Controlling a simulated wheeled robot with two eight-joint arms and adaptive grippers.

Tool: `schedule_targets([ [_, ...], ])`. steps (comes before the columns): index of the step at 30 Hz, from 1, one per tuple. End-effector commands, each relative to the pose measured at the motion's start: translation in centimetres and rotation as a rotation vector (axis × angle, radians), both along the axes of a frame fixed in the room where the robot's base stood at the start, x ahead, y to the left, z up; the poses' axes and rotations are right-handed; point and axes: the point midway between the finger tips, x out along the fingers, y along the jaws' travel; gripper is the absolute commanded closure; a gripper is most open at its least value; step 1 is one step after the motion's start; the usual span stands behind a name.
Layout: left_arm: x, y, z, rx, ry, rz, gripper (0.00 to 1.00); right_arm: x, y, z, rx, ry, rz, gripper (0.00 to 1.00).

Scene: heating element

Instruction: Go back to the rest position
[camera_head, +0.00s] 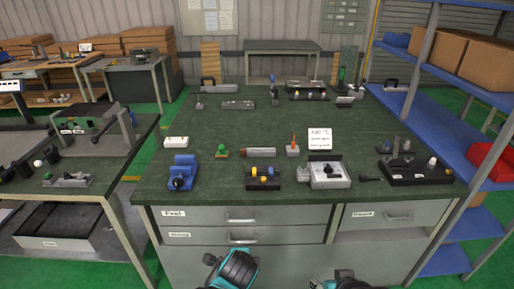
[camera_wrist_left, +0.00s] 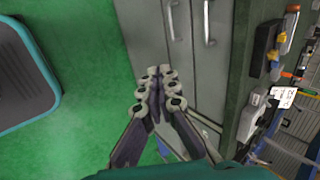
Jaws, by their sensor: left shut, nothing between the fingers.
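My left gripper (camera_wrist_left: 158,75) shows in the left wrist view, with its fingers together and nothing between them. It hangs in front of the grey drawer fronts (camera_wrist_left: 187,50), over the green floor, apart from the bench. In the head view, a teal and black part of my left arm shows at the bottom middle. A part of my right arm shows at the bottom edge, to the right of it. The fingers of my right gripper are out of sight.
A green-topped workbench (camera_head: 220,130) with grey drawers stands ahead. A blue vise (camera_head: 181,173), a yellow-knobbed black block (camera_head: 263,177) and a grey device (camera_head: 326,176) lie near its front edge. Blue shelving (camera_head: 460,121) stands right, another bench (camera_head: 118,150) left.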

Motion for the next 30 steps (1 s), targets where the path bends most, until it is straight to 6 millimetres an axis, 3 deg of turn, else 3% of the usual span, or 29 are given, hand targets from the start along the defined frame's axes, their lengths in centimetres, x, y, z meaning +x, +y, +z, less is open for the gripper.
schedule_targets([
  [1, -0.8, 2.3, 1.1, -0.084, 0.007, 0.125, 1.0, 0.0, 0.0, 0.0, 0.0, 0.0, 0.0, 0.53],
  [6, -4.1, 7.9, 3.8, -0.392, 0.018, 0.548, 1.0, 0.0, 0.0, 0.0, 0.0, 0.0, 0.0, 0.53],
  [12, -8.3, 12.1, 5.5, -0.709, 0.012, 0.976, 1.0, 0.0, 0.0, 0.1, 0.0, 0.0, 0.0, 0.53],
  [19, -10.5, 13.7, 6.0, -0.884, 0.003, 1.204, 1.0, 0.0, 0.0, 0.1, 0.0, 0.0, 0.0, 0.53],
  [30, -10.6, 13.7, 6.0, -0.893, 0.003, 1.214, 1.0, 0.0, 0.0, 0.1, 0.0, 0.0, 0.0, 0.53],
])
